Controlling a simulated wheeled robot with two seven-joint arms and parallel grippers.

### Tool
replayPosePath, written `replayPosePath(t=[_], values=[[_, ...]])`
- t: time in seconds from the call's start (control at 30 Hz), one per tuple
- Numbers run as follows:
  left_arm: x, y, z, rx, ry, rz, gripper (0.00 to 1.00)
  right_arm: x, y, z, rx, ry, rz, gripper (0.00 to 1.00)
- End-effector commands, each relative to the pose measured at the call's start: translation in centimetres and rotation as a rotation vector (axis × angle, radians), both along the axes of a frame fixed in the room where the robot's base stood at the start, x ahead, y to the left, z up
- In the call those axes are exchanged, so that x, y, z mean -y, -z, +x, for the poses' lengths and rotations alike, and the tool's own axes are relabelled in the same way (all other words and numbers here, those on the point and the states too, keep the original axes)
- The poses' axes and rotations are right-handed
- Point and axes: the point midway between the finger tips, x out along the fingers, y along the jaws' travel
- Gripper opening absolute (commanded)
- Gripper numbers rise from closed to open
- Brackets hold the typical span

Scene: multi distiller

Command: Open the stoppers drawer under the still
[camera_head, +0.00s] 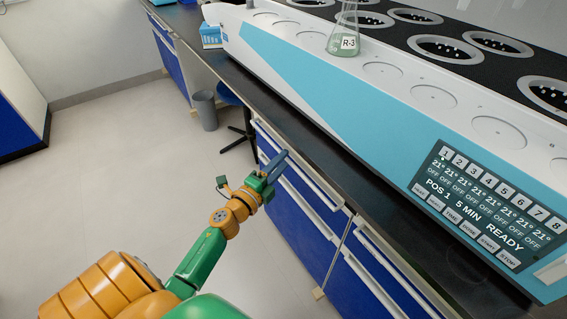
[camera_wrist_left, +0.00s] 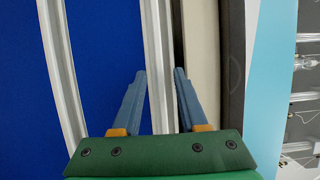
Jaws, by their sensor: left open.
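The still (camera_head: 375,105) is a long white and light-blue machine on the dark bench. Blue drawers with silver rail handles sit under it. The top rail (camera_head: 320,187) of the near cabinet also shows in the left wrist view (camera_wrist_left: 157,35). The blue front (camera_wrist_left: 105,50) beside it looks shut. I see no readable label saying which drawer holds stoppers. My left gripper (camera_head: 275,161) is open at the top rail. In the left wrist view its fingers (camera_wrist_left: 160,78) lie on either side of that rail; I cannot tell whether they touch it. My right gripper is not in view.
The dark bench edge (camera_head: 330,172) overhangs close to the gripper. A second rail (camera_wrist_left: 62,75) runs lower down. A grey bin (camera_head: 205,110) and a chair base (camera_head: 240,140) stand beyond. The floor (camera_head: 120,160) to the left is clear. A flask (camera_head: 343,40) labelled R-3 stands on the still.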

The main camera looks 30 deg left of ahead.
Motion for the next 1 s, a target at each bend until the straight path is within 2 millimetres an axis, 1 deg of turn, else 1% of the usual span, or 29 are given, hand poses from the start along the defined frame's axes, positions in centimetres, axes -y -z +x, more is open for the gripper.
replayPosePath(t=[0.2, 0.27, 0.3, 0.37, 1.0], values=[[0.02, 0.03, 0.12, -0.001, 0.0, -0.001, 0.42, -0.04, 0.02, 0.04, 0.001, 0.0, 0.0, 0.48], [0.02, 0.04, 0.11, -0.001, 0.0, -0.002, 0.26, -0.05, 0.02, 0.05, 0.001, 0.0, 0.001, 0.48], [0.02, 0.04, 0.11, -0.001, 0.0, -0.002, 0.15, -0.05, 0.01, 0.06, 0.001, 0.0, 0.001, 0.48], [0.03, 0.05, 0.1, -0.001, 0.0, -0.002, 0.0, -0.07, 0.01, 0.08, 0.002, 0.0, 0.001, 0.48], [0.05, 0.04, 0.1, 0.0, 0.001, -0.003, 0.0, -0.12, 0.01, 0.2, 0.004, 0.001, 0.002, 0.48]])
